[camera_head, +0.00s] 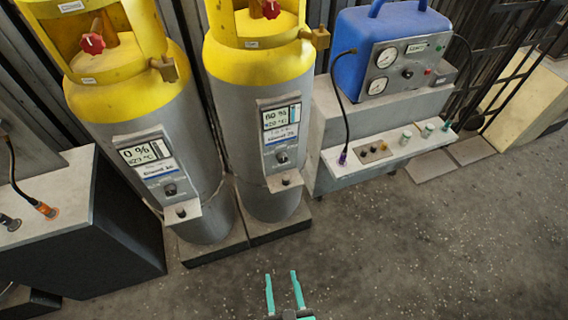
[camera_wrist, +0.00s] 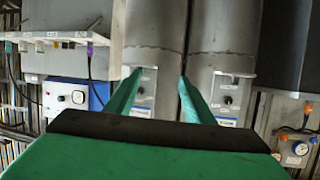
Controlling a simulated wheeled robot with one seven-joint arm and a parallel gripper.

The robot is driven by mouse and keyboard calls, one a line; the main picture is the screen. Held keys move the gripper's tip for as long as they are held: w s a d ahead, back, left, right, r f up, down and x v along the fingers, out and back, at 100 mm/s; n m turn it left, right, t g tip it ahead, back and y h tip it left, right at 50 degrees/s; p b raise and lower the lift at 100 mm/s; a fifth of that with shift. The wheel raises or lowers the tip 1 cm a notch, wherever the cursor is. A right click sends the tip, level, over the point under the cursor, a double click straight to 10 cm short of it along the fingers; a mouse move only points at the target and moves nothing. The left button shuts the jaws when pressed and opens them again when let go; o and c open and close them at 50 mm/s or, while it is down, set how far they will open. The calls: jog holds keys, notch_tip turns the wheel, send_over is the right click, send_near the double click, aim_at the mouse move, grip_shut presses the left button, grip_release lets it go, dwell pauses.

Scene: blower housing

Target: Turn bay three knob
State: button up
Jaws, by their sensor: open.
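Two grey cylinders with yellow tops stand side by side, each with a front panel. The left panel (camera_head: 152,166) reads 0 % and has a dark knob (camera_head: 170,189). The right panel (camera_head: 281,130) reads 60 % and has a dark knob (camera_head: 282,158). I cannot read a bay three label. My gripper (camera_head: 281,274) is open and empty, low in front of the cylinders and apart from them.
A blue gauge box (camera_head: 391,57) stands on a grey bench at the right, with a cable and small fittings on its lower shelf (camera_head: 390,148). A dark cabinet (camera_head: 95,235) stands at the left. Red valve handwheels (camera_head: 92,43) sit atop the cylinders. The floor in front is clear.

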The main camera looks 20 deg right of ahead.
jog(key=w+d+f, duration=0.3)
jog(key=w+d, duration=0.1)
jog(key=w, duration=0.5)
jog(key=n+t+y, duration=0.1)
jog(key=t+y, duration=0.3)
send_near(284, 160)
jog(key=w, duration=0.5)
jog(key=w+a, duration=0.1)
jog(key=w, duration=0.2)
jog(key=shift+r, duration=0.1)
jog(key=c, duration=1.1)
